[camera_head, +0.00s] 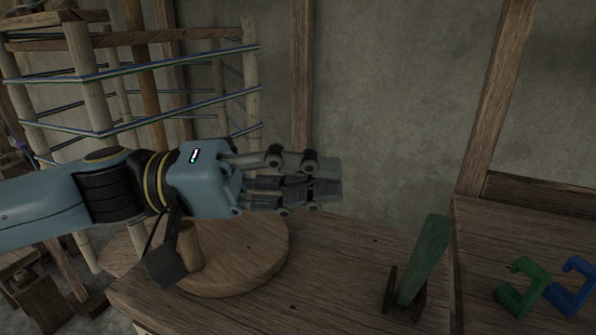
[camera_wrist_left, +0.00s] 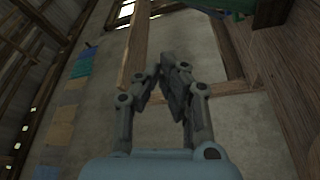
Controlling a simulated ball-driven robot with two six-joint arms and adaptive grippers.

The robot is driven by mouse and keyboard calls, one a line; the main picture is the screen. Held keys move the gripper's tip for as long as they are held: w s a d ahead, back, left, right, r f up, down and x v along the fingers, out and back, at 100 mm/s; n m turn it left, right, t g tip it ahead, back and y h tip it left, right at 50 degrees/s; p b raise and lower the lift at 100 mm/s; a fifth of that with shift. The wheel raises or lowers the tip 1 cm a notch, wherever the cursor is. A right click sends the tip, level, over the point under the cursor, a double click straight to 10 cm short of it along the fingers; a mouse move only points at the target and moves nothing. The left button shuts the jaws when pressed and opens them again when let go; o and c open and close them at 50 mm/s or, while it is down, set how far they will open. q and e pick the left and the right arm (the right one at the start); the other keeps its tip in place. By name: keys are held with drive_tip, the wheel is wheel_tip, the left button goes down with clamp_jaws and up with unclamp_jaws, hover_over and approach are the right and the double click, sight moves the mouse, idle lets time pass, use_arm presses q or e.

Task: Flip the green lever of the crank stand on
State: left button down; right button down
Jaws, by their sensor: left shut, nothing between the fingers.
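The green lever (camera_head: 424,260) stands in a small dark bracket on the wooden crank stand top (camera_head: 340,262), tilted a little to the right in the head view. My left gripper (camera_head: 338,179) is shut and empty, above the stand top, to the left of the lever and higher in the picture, apart from it. The wrist view shows the fingers of the left gripper (camera_wrist_left: 170,80) close together with nothing between them. A green piece (camera_wrist_left: 275,12) shows at the top of that view; I cannot tell if it is the lever. My right gripper is not in view.
A round wooden disc with a peg (camera_head: 245,255) lies on the stand under my left arm. A wooden frame wound with blue and green yarn (camera_head: 160,95) stands behind. Green (camera_head: 522,288) and blue (camera_head: 572,286) hooks sit on the right-hand surface.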

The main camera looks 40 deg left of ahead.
use_arm(q)
drive_tip(key=shift+v, duration=0.8)
drive_tip(key=shift+r, duration=0.1)
